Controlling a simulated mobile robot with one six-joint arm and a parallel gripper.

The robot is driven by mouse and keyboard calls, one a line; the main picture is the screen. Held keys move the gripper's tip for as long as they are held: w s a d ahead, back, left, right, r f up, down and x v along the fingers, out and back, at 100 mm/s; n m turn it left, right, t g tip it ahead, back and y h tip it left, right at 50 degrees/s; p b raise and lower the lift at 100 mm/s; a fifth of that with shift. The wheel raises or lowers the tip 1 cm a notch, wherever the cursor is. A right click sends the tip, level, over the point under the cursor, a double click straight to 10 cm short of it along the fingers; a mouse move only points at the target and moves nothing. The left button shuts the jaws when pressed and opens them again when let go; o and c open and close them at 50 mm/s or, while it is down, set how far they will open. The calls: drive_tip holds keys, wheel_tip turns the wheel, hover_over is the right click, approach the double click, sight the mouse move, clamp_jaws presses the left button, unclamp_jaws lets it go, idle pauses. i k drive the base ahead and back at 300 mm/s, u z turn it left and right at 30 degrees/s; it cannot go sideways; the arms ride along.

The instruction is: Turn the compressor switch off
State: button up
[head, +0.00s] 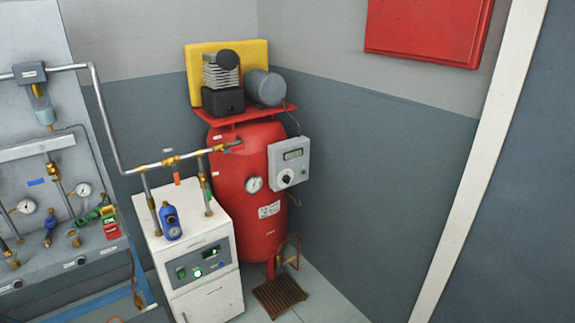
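The compressor is a red upright tank (236,180) in the corner, with a motor and pump on top. A grey control box (289,160) is fixed to its right side. The box has a small display and a round dark knob with a light mark (287,176), which looks like the compressor switch. The knob's exact setting is too small to read. My gripper is not in view.
A white dryer cabinet (206,285) with a lit green light stands in front of the tank, to the left. Pipes (160,164) run above it to a grey panel (22,180). A brown floor grate (279,296) lies below the tank. Floor to its right is clear.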

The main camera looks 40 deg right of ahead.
sight(286, 178)
drive_tip(key=u, duration=1)
drive_tip(key=i, duration=0.4)
drive_tip(key=z, duration=0.35)
